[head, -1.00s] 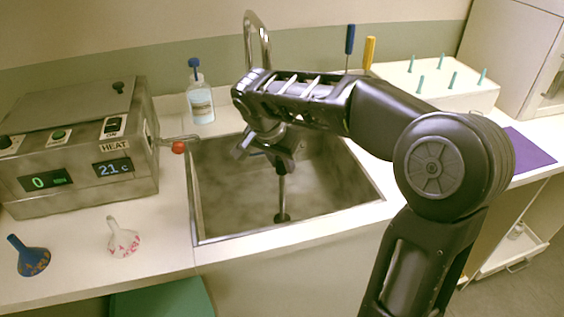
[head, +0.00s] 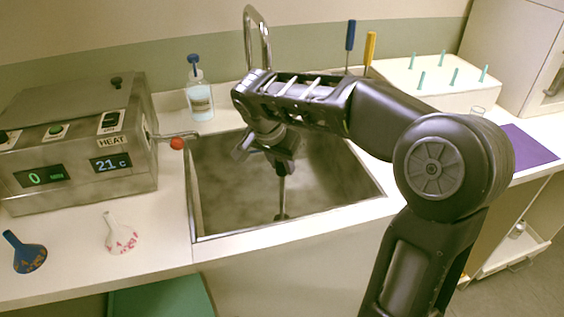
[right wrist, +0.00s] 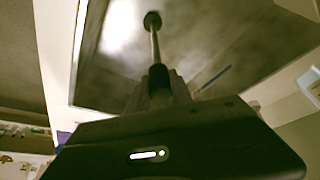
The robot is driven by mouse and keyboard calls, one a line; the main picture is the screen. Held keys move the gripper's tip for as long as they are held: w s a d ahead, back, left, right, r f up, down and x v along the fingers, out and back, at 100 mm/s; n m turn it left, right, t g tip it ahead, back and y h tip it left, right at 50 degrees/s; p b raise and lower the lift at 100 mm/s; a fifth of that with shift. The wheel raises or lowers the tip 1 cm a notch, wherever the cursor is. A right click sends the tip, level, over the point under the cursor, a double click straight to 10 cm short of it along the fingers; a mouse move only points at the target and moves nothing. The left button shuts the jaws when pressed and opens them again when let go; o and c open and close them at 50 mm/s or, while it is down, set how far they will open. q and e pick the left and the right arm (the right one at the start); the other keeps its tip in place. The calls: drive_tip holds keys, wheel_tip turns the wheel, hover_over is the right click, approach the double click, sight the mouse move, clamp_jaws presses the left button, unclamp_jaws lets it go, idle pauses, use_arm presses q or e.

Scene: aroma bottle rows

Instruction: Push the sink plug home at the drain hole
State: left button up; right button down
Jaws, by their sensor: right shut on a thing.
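The sink plug is a dark disc (head: 282,217) at the lower end of a thin upright rod, low over or on the floor of the steel sink (head: 225,215). My right gripper (head: 284,168) points down into the sink and is shut on the rod's dark upper grip. In the right wrist view, the grip (right wrist: 158,78) sits between the fingers, and the rod runs to the round plug end (right wrist: 152,20). The drain hole cannot be told apart from the plug, so I cannot tell how deep the plug sits. My left gripper is out of view.
A faucet (head: 258,35) rises behind the sink. A heater box (head: 80,150) with a red-knobbed lever (head: 177,143) stands left, near the sink edge. A blue-capped bottle (head: 199,98) stands behind. Two funnels (head: 121,235) (head: 27,253) lie front left. A white peg block (head: 430,88) is right.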

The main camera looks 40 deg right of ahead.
drive_tip(key=shift+f+b, duration=0.35)
drive_tip(key=shift+f, duration=0.1)
drive_tip(key=c, duration=1.1)
unclamp_jaws()
drive_tip(key=v, duration=0.8)
